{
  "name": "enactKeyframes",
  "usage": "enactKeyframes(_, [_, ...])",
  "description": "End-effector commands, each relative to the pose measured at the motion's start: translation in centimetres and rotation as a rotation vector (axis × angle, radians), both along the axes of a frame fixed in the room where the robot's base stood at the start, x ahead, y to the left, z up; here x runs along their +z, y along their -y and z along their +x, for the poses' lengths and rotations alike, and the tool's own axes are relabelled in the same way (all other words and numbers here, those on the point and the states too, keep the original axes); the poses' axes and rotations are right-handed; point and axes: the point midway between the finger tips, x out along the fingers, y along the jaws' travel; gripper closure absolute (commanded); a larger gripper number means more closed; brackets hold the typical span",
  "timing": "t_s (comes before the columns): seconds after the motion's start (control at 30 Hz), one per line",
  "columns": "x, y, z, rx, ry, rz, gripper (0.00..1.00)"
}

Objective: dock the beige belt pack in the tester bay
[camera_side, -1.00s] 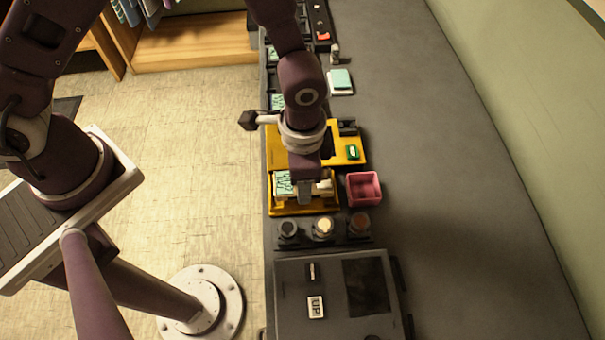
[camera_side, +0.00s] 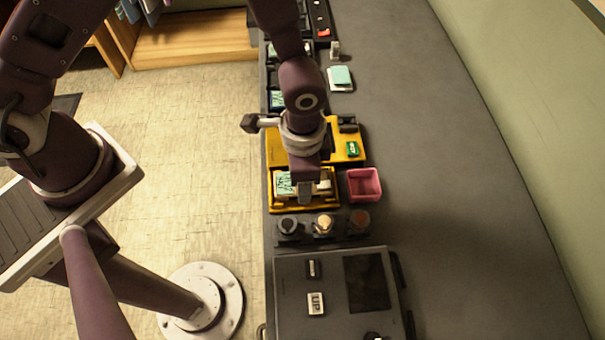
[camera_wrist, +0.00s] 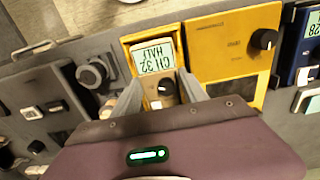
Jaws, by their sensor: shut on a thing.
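The beige belt pack (camera_wrist: 154,76) has a screen reading "CH 32 HALL" and a dark knob. It sits within the walls of the yellow bay (camera_wrist: 128,48) in the wrist view, and shows in the side view (camera_side: 284,186) too, partly under my gripper. The bay's yellow frame (camera_side: 290,209) belongs to the yellow tester (camera_side: 274,148). My gripper (camera_wrist: 160,100) is shut on the belt pack, one finger on each side. I cannot tell whether the pack is fully seated, as my gripper hides its near end.
A pink bin (camera_side: 364,185) stands right of the bay. A row of round knobs (camera_side: 324,224) and a dark grey case (camera_side: 340,290) lie in front. A green-labelled part (camera_side: 352,149) is on the tester. The grey counter (camera_side: 450,200) is clear at right.

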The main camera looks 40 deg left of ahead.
Motion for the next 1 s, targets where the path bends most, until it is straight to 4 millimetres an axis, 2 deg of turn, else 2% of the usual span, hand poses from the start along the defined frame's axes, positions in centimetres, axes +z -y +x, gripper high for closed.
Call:
enactKeyframes(0.3, [-0.5, 0.0, 0.0, 0.0, -0.001, 0.001, 0.97])
enactKeyframes(0.33, [-0.5, 0.0, 0.0, 0.0, -0.001, 0.001, 0.48])
enactKeyframes(0.43, [-0.5, 0.0, 0.0, 0.0, -0.001, 0.001, 0.28])
enactKeyframes(0.47, [-0.5, 0.0, 0.0, 0.0, -0.001, 0.001, 0.24])
enactKeyframes(0.77, [-0.2, -0.1, 0.1, 0.002, 0.002, 0.001, 0.24])
enactKeyframes(1.0, [4.5, 0.0, 0.1, 0.001, 0.004, -0.002, 0.24])
